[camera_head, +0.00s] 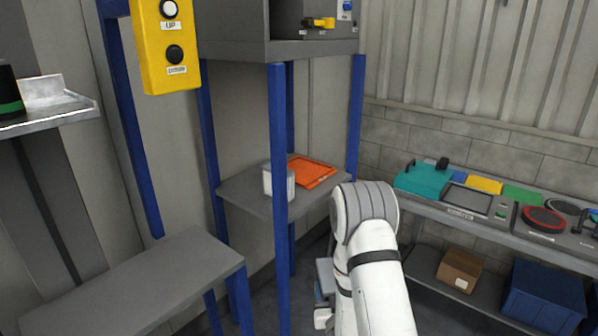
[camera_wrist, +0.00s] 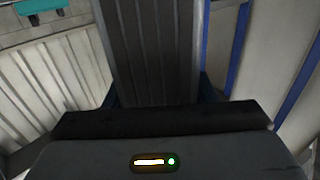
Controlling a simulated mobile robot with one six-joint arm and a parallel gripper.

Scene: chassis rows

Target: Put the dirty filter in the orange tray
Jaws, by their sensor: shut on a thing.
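The orange tray (camera_head: 313,172) lies flat on a grey shelf between blue posts in the head view. My gripper (camera_wrist: 158,96) is shut on a dark grey pleated panel, which looks like the dirty filter (camera_wrist: 153,45); it extends away from the jaws in the wrist view. In the head view my white arm hides most of the gripper and the filter, low and to the right of the shelf, apart from the tray. A white block (camera_head: 279,183), perhaps another filter, stands upright on the shelf just left of the tray.
A blue post (camera_head: 279,150) stands in front of the tray shelf (camera_head: 245,195). A lower grey surface (camera_head: 135,285) at left is bare. At right, a bench (camera_head: 480,222) holds a teal case (camera_head: 423,180); a cardboard box (camera_head: 459,271) and blue bin (camera_head: 543,297) sit below.

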